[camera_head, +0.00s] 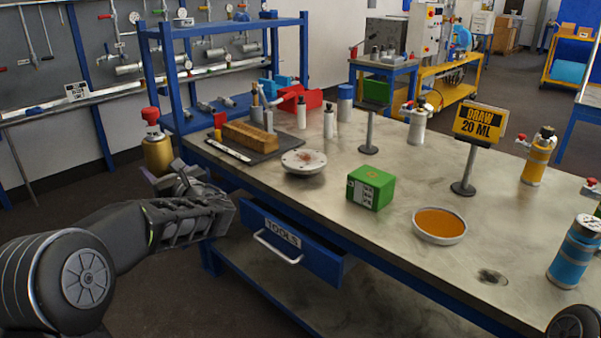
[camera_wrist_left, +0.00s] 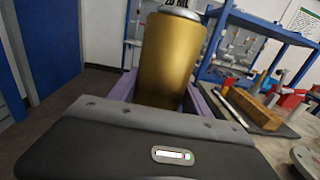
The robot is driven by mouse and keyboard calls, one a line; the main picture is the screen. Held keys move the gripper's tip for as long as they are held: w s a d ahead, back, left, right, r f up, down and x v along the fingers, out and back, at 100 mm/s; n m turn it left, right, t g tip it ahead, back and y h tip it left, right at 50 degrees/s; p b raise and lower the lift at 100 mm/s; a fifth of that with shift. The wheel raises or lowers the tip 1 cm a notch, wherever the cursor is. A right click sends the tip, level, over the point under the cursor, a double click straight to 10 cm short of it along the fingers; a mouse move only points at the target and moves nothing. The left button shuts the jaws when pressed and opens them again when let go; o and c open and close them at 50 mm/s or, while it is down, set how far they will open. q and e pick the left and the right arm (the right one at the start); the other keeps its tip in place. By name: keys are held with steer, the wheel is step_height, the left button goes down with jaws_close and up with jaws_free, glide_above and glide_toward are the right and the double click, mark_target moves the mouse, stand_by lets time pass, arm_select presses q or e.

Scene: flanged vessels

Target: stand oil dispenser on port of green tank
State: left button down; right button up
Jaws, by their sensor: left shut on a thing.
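My left gripper (camera_head: 166,176) is shut on a gold oil dispenser (camera_head: 157,154) with a red top. It holds it upright in the air, off the left front side of the table. In the left wrist view the dispenser's gold body (camera_wrist_left: 170,58) stands between the two fingers, its top cut off by the frame. At the right edge of the head view, a sliver of a green tank (camera_head: 598,210) shows behind a blue tank (camera_head: 574,252). Its port cannot be made out. My right gripper is out of view.
On the table (camera_head: 330,240) are a green box (camera_head: 371,188), an orange-filled dish (camera_head: 439,225), a round flange (camera_head: 304,161), a "DRAW 20 ML" sign (camera_head: 479,123), a yellow tank (camera_head: 537,158) and a white tank (camera_head: 417,122). A blue rack (camera_head: 235,30) stands at the back left.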

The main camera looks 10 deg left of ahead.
arm_select(q)
steer(key=s+d+f+m+t+h, duration=0.2)
steer(key=d+f+h, duration=0.1)
steer(key=d, duration=0.6)
steer(key=s+d+f+m+t+h, duration=0.1)
steer(key=d+f+m+t+h, duration=0.1)
steer(key=d, duration=0.8)
steer(key=s+d+f+m+t+h, duration=0.2)
steer(key=d+f, duration=0.4)
steer(key=d, duration=0.3)
steer(key=m+t+h, duration=0.1)
steer(key=h, duration=0.1)
steer(key=shift+s+d+f+m+h, duration=0.15)
steer(key=shift+s+d+m+h, duration=0.15)
steer(key=shift+m+h, duration=0.1)
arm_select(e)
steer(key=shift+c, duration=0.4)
